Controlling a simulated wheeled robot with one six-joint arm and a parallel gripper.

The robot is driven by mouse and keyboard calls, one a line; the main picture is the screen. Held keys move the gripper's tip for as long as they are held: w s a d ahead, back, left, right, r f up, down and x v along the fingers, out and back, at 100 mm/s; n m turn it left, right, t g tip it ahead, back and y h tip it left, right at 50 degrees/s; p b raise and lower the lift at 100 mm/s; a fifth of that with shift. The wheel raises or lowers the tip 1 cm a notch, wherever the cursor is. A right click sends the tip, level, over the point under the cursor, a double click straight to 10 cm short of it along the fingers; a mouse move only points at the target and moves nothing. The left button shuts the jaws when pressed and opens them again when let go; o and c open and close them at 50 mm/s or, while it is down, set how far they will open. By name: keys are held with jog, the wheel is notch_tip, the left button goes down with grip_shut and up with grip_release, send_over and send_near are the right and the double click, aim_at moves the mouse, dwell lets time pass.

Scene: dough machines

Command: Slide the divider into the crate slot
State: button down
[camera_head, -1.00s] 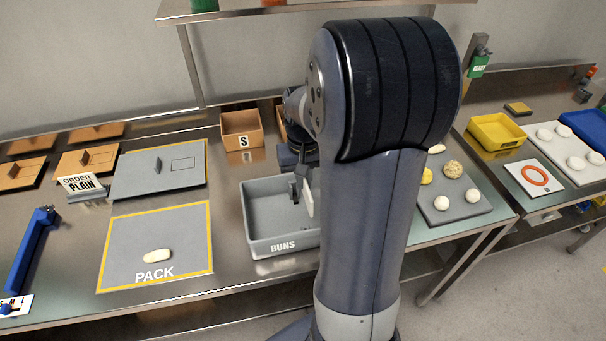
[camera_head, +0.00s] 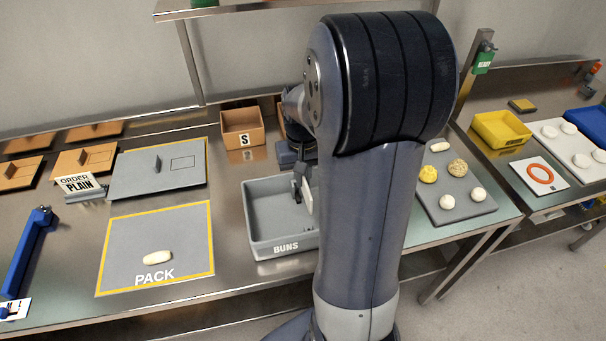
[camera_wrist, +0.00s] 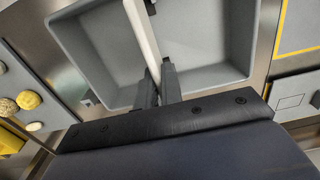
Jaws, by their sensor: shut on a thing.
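The crate (camera_head: 256,234) is a grey open bin marked BUNS in the middle of the table; its right part is hidden behind my arm. It also shows in the wrist view (camera_wrist: 100,65), with a plain grey floor. The divider (camera_head: 307,196) is a thin pale plate. In the wrist view the divider (camera_wrist: 142,32) runs up from between my fingers across the crate. My gripper (camera_head: 300,187) is shut on the divider, over the crate; in the wrist view its fingers (camera_wrist: 158,85) pinch the plate. I cannot tell whether the divider's lower edge touches the crate. The slot is not clearly visible.
A PACK mat (camera_head: 190,225) with a pale roll (camera_head: 157,258) lies left of the crate. A brown S box (camera_head: 242,128) stands behind. A grey board (camera_head: 160,180) lies at the back left. A dough tray (camera_head: 458,213) sits right of my arm.

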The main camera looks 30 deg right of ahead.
aim_at(303, 189)
jog(key=shift+f+b, duration=1.6)
jog(key=shift+f, duration=0.8)
jog(key=shift+f+b, duration=2.15)
jog(key=shift+f, duration=0.75)
jog(key=c, duration=1.5)
grip_release()
notch_tip(303, 189, up, 11)
jog(key=shift+f, duration=0.1)
